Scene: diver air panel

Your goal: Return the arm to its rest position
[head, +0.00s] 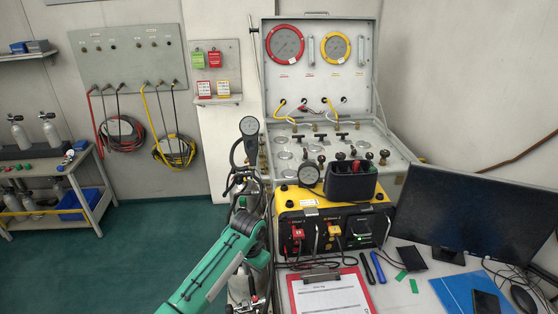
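My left arm, green and black, reaches up from the bottom of the head view. My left gripper (243,182) is a small dark shape beyond the arm's end, left of the air panel. It is hard to separate from the dark hoses and fittings there, and its fingers do not show clearly. A round gauge (249,126) on a dark stem stands just above it; I cannot tell whether they touch. The open grey air panel case (320,84) stands right of the gripper, with a red-rimmed gauge (285,44) and a yellow-rimmed gauge (335,48). My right gripper is out of view.
A yellow-and-black box (333,222) sits before the panel. A clipboard (329,291), monitor (478,216) and blue folder (470,292) lie or stand on the desk. A metal cylinder (258,285) stands beside my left arm. Green floor (130,260) is open at left.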

